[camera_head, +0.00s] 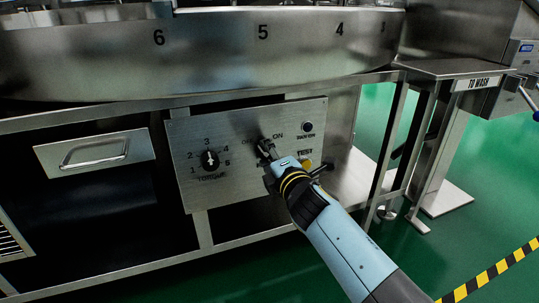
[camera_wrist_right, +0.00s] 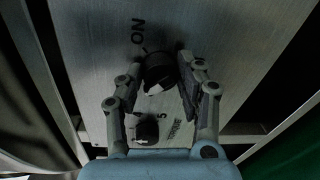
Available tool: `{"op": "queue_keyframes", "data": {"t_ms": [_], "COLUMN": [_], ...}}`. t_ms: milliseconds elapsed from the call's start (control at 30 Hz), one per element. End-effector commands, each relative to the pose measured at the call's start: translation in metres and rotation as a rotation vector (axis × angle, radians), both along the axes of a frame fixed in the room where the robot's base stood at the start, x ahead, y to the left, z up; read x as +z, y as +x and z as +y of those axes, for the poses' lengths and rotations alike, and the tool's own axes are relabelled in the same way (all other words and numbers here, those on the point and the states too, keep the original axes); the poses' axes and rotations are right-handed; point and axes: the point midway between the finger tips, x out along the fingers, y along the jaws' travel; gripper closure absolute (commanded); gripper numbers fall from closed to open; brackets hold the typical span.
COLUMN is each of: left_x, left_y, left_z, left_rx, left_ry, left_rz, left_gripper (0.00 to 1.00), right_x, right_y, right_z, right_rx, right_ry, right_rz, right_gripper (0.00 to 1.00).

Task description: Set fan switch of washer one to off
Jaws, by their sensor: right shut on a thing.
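The washer's control panel (camera_head: 185,122) is a brushed metal plate under the round drum. My right gripper (camera_head: 266,150) is at the black fan switch knob near the ON label, covering most of it in the head view. In the right wrist view the knob (camera_wrist_right: 158,76) sits between the two fingers of the right gripper (camera_wrist_right: 160,64), which is shut on it. A white mark shows on the knob. My left gripper is not in view.
A torque knob (camera_head: 210,159) with numbers around it is left of my gripper. A yellow test button (camera_head: 304,163) and a small round dark fitting (camera_head: 307,127) are to the right. A metal stand (camera_head: 460,70) is at right over green floor.

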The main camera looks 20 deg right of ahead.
Motion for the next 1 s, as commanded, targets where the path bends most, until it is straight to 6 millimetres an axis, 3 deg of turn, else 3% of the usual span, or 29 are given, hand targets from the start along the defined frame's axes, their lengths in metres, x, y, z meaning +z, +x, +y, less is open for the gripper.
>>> {"op": "queue_keyframes", "data": {"t_ms": [67,100,267,667,833,1000], "left_x": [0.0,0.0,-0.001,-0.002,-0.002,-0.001], "left_y": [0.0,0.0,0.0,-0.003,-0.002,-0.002], "left_z": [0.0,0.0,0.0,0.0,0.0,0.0], "left_rx": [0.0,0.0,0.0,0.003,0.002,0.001], "left_ry": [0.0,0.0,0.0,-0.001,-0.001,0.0], "left_rz": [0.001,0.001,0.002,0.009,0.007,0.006], "left_gripper": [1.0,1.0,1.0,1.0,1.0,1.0], "right_x": [-0.002,-0.002,-0.001,-0.001,0.0,0.003], "right_y": [-0.001,-0.001,-0.001,-0.007,-0.026,-0.07], "right_z": [0.0,0.0,0.0,0.0,-0.001,-0.002], "right_rx": [0.0,0.0,0.001,0.0,0.0,0.0], "right_ry": [-0.001,-0.001,0.0,-0.002,-0.002,0.001], "right_rz": [0.003,0.003,0.002,0.001,0.002,0.005], "right_gripper": [0.96,0.6,0.4,0.4,0.4,0.4]}}
